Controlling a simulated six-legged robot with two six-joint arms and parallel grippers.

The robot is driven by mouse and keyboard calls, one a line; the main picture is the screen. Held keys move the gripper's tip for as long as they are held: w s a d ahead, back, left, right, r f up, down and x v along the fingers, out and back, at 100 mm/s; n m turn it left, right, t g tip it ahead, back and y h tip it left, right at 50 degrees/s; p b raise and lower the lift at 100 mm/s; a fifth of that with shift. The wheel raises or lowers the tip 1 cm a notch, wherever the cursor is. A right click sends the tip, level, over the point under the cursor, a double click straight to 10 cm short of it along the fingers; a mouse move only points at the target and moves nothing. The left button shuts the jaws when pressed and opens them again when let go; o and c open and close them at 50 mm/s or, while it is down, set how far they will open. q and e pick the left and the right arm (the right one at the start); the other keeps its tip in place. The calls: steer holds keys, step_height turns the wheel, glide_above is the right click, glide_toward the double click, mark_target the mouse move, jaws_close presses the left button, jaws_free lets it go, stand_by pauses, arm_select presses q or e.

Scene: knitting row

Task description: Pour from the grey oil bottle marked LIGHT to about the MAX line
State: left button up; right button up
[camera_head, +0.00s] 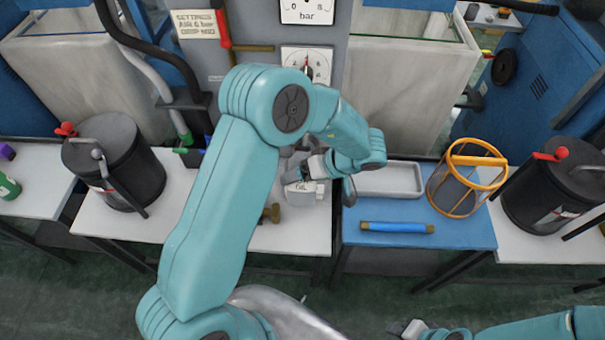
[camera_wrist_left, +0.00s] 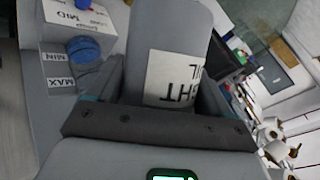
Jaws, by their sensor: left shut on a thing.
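The grey oil bottle (camera_wrist_left: 178,35) fills the middle of the left wrist view. Its white label, partly showing LIGHT OIL, appears upside down. My left gripper (camera_wrist_left: 160,88) is shut on it, with a finger on each side. In the head view my left gripper (camera_head: 303,172) is over the back of the white table, and the arm mostly hides the bottle. A pale box marked OIL (camera_head: 302,190) is just below the gripper there. In the left wrist view, MIN and MAX plates (camera_wrist_left: 57,72) sit beside a blue round cap (camera_wrist_left: 84,49). No oil level or stream is discernible. My right gripper (camera_head: 415,329) is at the bottom edge.
A blue table (camera_head: 470,232) at right holds a grey tray (camera_head: 390,182), an orange-rimmed basket (camera_head: 466,180) and a blue rod (camera_head: 397,228). Dark drums stand at left (camera_head: 118,165) and right (camera_head: 555,190). A grey panel with gauges (camera_head: 306,62) rises behind.

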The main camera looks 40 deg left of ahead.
arm_select(q)
steer(key=shift+r, duration=0.1)
steer(key=shift+r+p, duration=0.35)
steer(key=shift+p, duration=0.75)
steer(key=shift+r+g+p, duration=0.15)
steer(key=shift+g+p, duration=0.15)
steer(key=shift+p, duration=0.35)
steer(key=shift+r+m+g+h+p, duration=0.3)
steer(key=shift+r+m+p, duration=0.1)
steer(key=shift+p, duration=0.25)
stand_by(5.5)
